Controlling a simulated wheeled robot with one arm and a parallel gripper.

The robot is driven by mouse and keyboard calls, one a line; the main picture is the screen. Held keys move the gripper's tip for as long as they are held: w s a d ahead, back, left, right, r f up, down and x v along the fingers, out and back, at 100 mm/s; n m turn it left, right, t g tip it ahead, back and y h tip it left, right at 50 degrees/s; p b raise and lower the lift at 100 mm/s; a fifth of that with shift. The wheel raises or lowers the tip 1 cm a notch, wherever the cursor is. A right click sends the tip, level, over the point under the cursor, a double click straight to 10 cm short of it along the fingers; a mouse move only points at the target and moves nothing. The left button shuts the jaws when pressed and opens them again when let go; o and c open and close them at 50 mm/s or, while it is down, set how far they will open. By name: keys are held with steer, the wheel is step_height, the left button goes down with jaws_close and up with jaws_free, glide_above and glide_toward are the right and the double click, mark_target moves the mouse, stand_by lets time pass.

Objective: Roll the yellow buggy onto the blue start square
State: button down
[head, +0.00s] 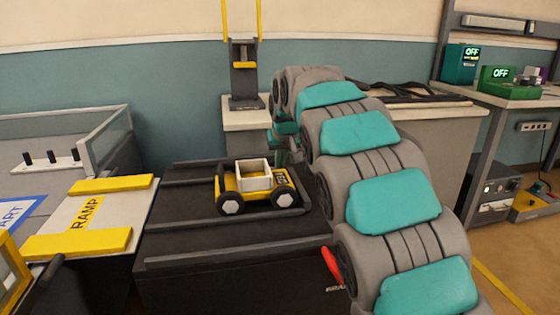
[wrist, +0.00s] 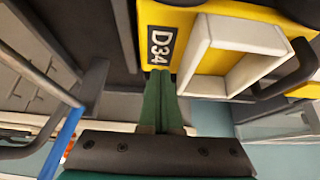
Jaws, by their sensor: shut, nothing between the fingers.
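The yellow buggy (head: 232,186) stands on its wheels on a dark platform, between raised dark rails. It has a white open box on top and a D34 label on its right end. The blue start square (head: 20,214) shows only partly at the left edge, beyond the ramp. My gripper (head: 290,155) is at the buggy's right end, partly hidden by my arm. In the wrist view my green fingers (wrist: 161,80) are shut and empty, with their tips close to the buggy's D34 end (wrist: 184,45). I cannot tell whether they touch it.
A ramp board (head: 84,215) with yellow side strips lies left of the dark platform (head: 200,255). A clear-walled bench (head: 75,140) stands behind it. A grey stand with yellow uprights (head: 244,80) is behind the buggy. Green boxes reading OFF (head: 510,80) sit far right.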

steer(key=shift+f+b, duration=0.5)
steer(key=shift+f, duration=0.85)
steer(key=shift+s+f, duration=0.1)
